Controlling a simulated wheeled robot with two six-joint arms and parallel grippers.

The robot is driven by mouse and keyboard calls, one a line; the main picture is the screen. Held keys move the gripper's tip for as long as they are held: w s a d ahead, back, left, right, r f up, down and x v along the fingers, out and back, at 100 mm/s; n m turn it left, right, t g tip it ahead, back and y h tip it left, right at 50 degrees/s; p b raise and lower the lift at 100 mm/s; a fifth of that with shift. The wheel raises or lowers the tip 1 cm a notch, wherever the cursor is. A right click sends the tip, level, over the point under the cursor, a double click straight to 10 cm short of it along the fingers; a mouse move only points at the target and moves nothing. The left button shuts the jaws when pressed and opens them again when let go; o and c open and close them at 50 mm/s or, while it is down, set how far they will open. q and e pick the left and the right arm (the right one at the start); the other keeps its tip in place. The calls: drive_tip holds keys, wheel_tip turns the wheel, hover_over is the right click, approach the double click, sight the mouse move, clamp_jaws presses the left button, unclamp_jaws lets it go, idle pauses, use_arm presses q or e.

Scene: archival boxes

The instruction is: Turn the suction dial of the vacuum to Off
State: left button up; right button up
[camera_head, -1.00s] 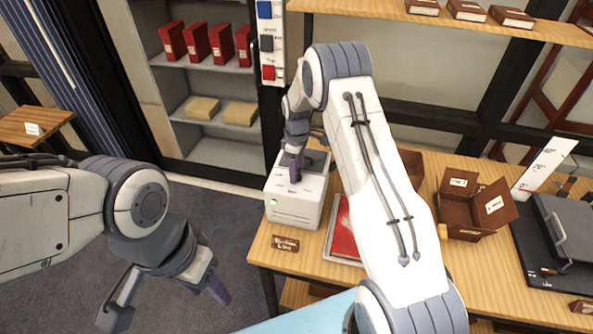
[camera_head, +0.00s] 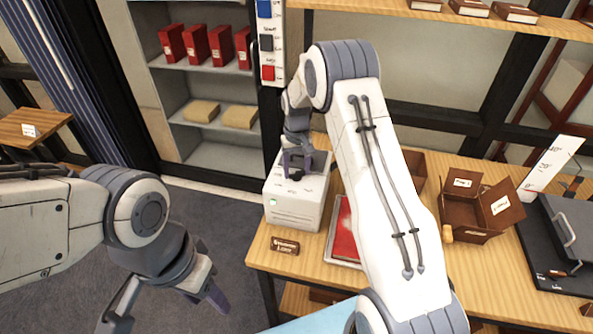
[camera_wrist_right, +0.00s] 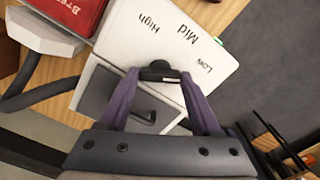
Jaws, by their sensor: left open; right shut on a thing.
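The vacuum (camera_head: 295,205) is a white box with a green light on its front, standing at the left end of the wooden table. Its black suction dial (camera_wrist_right: 158,70) is on the top panel, beside the printed words High, Mid and Low (camera_wrist_right: 180,36). No Off label is readable. My right gripper (camera_head: 296,168) points down over the vacuum; in the right wrist view its purple fingers (camera_wrist_right: 160,78) are shut on the dial, one on each side. Which label the dial points at is unclear. My left gripper (camera_head: 168,305) is open and empty above the floor at lower left.
A red book (camera_head: 345,235) in a pale tray lies right of the vacuum. A small brown nameplate (camera_head: 285,246) is at the table's front edge. An open brown box (camera_head: 462,212) and a dark flat press (camera_head: 565,240) stand further right. Shelves are behind.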

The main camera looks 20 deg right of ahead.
sight(297, 172)
drive_tip(key=m, duration=0.6)
drive_tip(key=shift+w+r+b, duration=0.1)
drive_tip(key=shift+b, duration=0.3)
idle(0.3)
drive_tip(key=o, duration=1.4)
wheel_tip(297, 172, up, 10)
drive_tip(key=b, duration=0.2)
drive_tip(key=shift+r+b, duration=0.25)
drive_tip(key=shift+b, duration=0.05)
